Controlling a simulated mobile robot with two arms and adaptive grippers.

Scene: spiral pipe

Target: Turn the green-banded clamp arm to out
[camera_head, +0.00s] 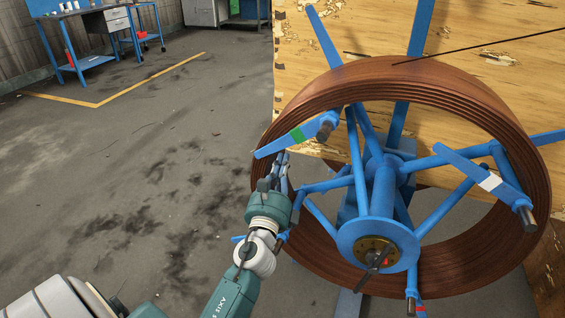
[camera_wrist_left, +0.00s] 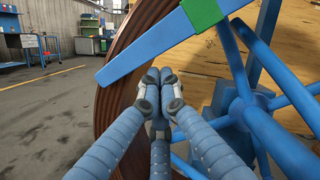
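The green-banded clamp arm (camera_head: 275,146) is a flat blue bar with a green band, pivoted near a spoke end at the upper left of the blue reel (camera_head: 383,195). It extends down-left across the front of the brown coiled pipe (camera_head: 470,85), its free end near the coil's left edge. In the left wrist view the clamp arm (camera_wrist_left: 150,55) crosses the upper middle, green band at the top. My left gripper (camera_head: 281,158) is just below the bar; its fingertips are together and empty in the wrist view (camera_wrist_left: 158,74). Contact with the bar cannot be told. My right gripper is not in view.
A white-banded clamp arm (camera_head: 465,169) is at the reel's right, and a red-banded one (camera_head: 420,309) at the bottom. Blue spokes surround the gripper's right side. A wooden panel (camera_head: 470,30) stands behind. Open floor (camera_head: 130,180) lies left; a blue workbench (camera_head: 95,25) is far back.

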